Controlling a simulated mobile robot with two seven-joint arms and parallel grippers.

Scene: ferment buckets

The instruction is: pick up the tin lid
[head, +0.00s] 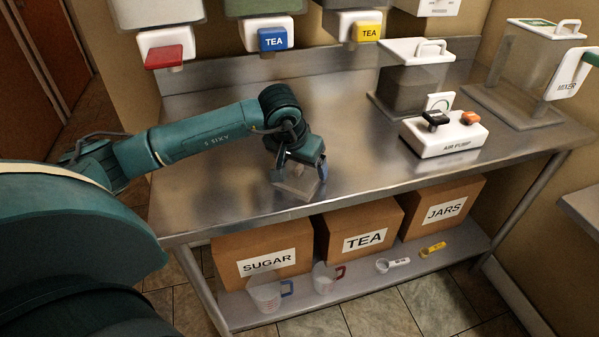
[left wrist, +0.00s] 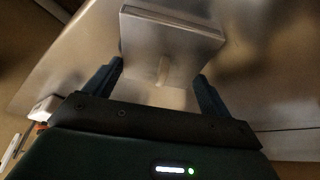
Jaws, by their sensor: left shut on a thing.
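The tin lid (left wrist: 180,40) is a pale grey square piece with a small upright knob in the left wrist view. My left gripper (left wrist: 160,88) has one finger on each side of it and is shut on it. In the head view my left gripper (head: 304,172) points down at the front left of the steel table. A small grey boxy shape (head: 293,188) shows just under the fingers; the gripper partly hides it, and I cannot tell lid from tin there. My right gripper is not in view.
The steel table (head: 215,185) is clear around the gripper. A white air pump (head: 443,137) and clear containers (head: 412,80) stand to the right. Dispensers with red (head: 164,56), blue (head: 273,40) and yellow taps hang behind. Cardboard boxes (head: 365,238) sit on the shelf below.

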